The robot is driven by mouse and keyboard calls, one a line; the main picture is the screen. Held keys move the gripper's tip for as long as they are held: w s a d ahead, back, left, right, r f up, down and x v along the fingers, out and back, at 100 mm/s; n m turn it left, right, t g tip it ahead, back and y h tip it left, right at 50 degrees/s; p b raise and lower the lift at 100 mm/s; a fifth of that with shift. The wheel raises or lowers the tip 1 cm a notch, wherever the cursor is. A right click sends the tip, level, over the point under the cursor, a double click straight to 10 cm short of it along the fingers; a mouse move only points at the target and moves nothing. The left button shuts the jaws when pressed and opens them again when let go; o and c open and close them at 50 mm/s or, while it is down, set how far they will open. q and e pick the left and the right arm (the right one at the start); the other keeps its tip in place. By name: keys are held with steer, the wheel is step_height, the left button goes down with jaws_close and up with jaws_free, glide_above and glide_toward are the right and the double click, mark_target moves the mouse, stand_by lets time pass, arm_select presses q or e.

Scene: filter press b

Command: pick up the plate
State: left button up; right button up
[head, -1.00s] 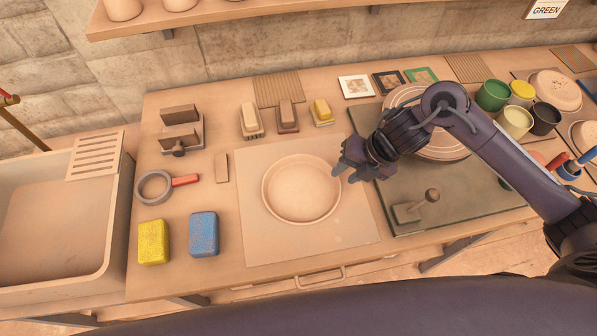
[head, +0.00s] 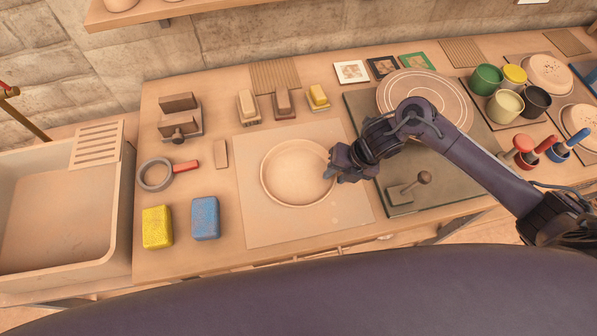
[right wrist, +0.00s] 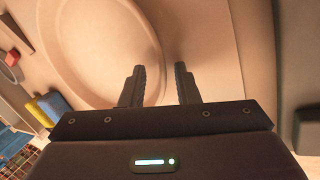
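The plate (head: 297,172) is a round, shallow, tan dish with a raised rim. It lies flat on a pale square mat (head: 262,225) in the head view. My right gripper (head: 331,167) is at the plate's right rim, with its fingers pointing down. In the right wrist view the two fingers (right wrist: 161,84) are apart, and the rim of the plate (right wrist: 100,50) runs close to the left finger, roughly between them. I cannot tell whether a finger touches it. My left gripper is not in view.
A green board with a round disc (head: 455,85) and a knobbed block (head: 408,192) lies right of the mat. Yellow and blue sponges (head: 205,217) and a ring tool (head: 155,174) lie left. A sink (head: 122,215) is at far left. Cups (head: 487,79) stand at right.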

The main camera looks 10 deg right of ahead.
jaws_close()
steer(key=shift+r, duration=0.1)
